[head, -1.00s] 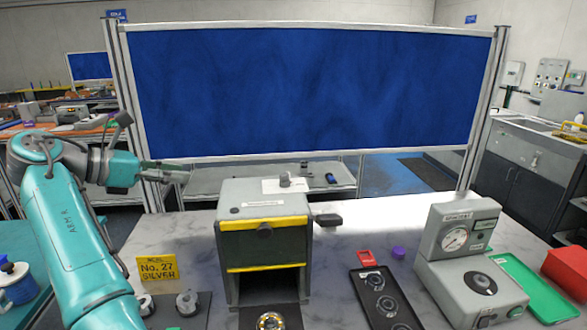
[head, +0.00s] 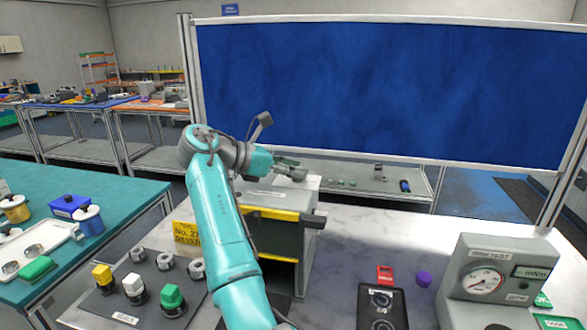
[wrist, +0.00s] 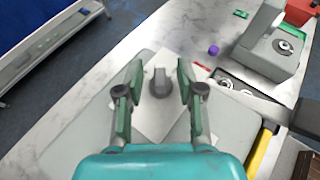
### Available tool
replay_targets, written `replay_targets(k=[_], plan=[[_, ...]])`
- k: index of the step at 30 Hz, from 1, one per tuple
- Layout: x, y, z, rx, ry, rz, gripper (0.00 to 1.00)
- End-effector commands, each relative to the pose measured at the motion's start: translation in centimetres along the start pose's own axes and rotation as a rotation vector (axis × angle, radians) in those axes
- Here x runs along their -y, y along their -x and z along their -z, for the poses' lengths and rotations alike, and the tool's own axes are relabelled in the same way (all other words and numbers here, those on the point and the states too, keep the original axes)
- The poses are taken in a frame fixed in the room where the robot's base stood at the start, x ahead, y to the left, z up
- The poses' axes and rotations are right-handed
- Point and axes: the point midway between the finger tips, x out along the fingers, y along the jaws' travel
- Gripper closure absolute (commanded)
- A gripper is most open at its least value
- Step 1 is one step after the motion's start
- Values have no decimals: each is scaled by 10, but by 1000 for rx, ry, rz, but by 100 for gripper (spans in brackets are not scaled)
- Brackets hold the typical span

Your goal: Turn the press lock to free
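The press is a grey box (head: 285,190) with yellow stripes; its grey top (wrist: 75,140) fills the middle of the wrist view. The lock is a small grey knob (wrist: 160,82) on a white plate (wrist: 150,120) on that top. Its pointer end faces up the picture in the wrist view. My gripper (wrist: 158,70) is open, with one finger on each side of the knob and a gap to it on both sides. In the head view my gripper (head: 288,170) is over the press top and partly hides the knob.
A dark handle (head: 314,221) juts from the press's right side. A gauge unit (head: 490,285), a purple cap (head: 423,279) and a black tray (head: 382,308) stand to the right. Several capped posts stand on a dark mat (head: 103,305) at left.

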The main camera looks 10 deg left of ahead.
Motion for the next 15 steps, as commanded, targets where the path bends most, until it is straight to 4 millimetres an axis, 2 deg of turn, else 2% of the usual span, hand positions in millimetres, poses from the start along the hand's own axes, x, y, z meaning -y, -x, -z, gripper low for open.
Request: replay_targets(k=[6, 8, 11, 15], plan=[[0, 0, 0, 0, 0, 0, 62], [0, 0, 0, 0, 0, 0, 75], [0, 0, 0, 0, 0, 0, 100], [0, 0, 0, 0, 0, 0, 100]])
